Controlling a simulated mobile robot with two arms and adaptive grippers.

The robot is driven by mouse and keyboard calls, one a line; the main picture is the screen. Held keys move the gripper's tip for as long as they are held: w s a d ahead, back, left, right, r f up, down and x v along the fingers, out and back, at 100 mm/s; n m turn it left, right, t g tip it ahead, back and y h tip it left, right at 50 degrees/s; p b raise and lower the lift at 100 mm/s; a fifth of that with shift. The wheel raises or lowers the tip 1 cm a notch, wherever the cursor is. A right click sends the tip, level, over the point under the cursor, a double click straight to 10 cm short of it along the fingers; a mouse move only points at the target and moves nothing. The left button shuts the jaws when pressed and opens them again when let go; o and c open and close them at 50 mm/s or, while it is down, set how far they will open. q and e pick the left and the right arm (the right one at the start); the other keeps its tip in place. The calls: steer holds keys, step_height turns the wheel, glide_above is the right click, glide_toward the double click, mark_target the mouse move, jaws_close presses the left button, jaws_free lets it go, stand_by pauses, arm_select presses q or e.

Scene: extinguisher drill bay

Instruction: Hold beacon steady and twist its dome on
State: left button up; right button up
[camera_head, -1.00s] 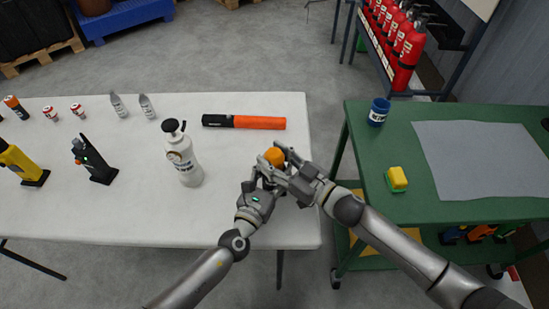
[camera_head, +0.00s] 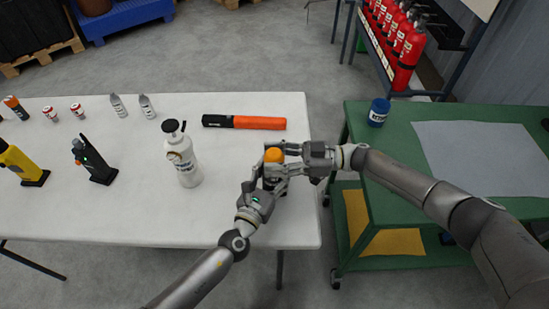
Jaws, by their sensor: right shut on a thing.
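The beacon's orange dome (camera_head: 274,155) is near the right end of the white table. My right gripper (camera_head: 274,156) is shut on the dome, its fingers at the dome's sides and its arm reaching in from the right. The beacon's body below is mostly hidden by my grippers; only a dark patch shows. My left gripper (camera_head: 265,185) is low at the beacon's body, just under the right one. Its fingertips overlap the body, and whether they press on it is unclear. I cannot tell how the dome sits on the body.
A white bottle (camera_head: 183,160) stands left of the grippers on the white table (camera_head: 130,215). An orange-and-black baton (camera_head: 244,122) lies behind them. A green cart (camera_head: 395,155) with a blue cup (camera_head: 378,111) and grey mat (camera_head: 480,160) stands right, under my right arm.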

mark_target(275, 151)
steer(key=shift+w+f+n+g, duration=0.15)
steer(key=shift+n+g, duration=0.85)
steer(key=shift+g, duration=0.5)
steer(key=shift+n+g+h, duration=0.3)
steer(key=shift+n+g, duration=0.2)
steer(key=shift+g, duration=0.6)
steer(key=o, duration=1)
steer(key=shift+o, duration=0.2)
steer(key=shift+r+n, duration=0.3)
steer(key=shift+r, duration=0.05)
steer(key=shift+r, duration=4.8)
